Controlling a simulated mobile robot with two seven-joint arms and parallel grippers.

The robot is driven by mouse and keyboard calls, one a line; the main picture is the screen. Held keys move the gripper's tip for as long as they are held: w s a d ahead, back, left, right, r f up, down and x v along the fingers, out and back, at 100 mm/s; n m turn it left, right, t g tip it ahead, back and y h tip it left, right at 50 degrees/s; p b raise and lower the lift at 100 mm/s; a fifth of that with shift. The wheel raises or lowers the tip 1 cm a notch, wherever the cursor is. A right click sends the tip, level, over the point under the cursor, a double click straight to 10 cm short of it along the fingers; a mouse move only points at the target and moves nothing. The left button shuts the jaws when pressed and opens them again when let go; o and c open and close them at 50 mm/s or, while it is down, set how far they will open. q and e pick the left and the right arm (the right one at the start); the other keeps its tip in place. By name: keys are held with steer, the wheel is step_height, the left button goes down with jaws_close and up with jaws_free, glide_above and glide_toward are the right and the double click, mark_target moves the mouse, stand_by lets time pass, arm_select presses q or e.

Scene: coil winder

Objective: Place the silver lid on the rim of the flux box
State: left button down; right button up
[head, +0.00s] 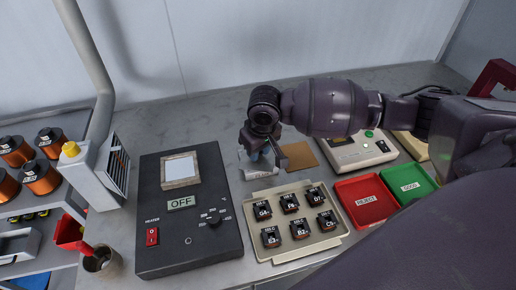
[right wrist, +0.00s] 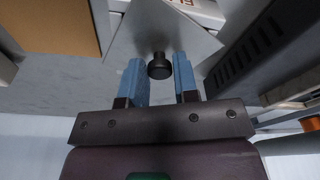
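The silver lid (right wrist: 143,38) is a flat grey plate with a black knob (right wrist: 159,68), seen in the right wrist view. My right gripper (right wrist: 159,72) has its two blue fingers on either side of the knob, with a narrow gap showing beside it. In the head view my right gripper (head: 266,155) points down just behind the grey tray. A pale box with part of a label, reading "FL", likely the flux box (right wrist: 203,10), shows beyond the lid's edge. The arm and gripper hide much of this spot in the head view. My left gripper is not in view.
The black heater unit (head: 160,230) marked OFF stands left of the gripper. A grey tray of labelled parts (head: 325,239) lies in front. A brown mat (head: 301,157) and a tester (head: 352,153) are to the right, with red (head: 345,190) and green (head: 427,172) bins.

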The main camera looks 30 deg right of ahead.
mark_target(261, 162)
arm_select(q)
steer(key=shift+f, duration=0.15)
arm_select(e)
steer(key=o, duration=0.3)
steer(key=shift+o, duration=0.2)
arm_select(q)
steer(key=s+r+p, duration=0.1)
steer(key=p, duration=0.1)
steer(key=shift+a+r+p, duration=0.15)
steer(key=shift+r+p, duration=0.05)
steer(key=shift+p, duration=0.15)
arm_select(e)
step_height(261, 162, up, 12)
steer(key=s, duration=0.1)
steer(key=shift+s+d, duration=0.15)
steer(key=shift+s, duration=0.25)
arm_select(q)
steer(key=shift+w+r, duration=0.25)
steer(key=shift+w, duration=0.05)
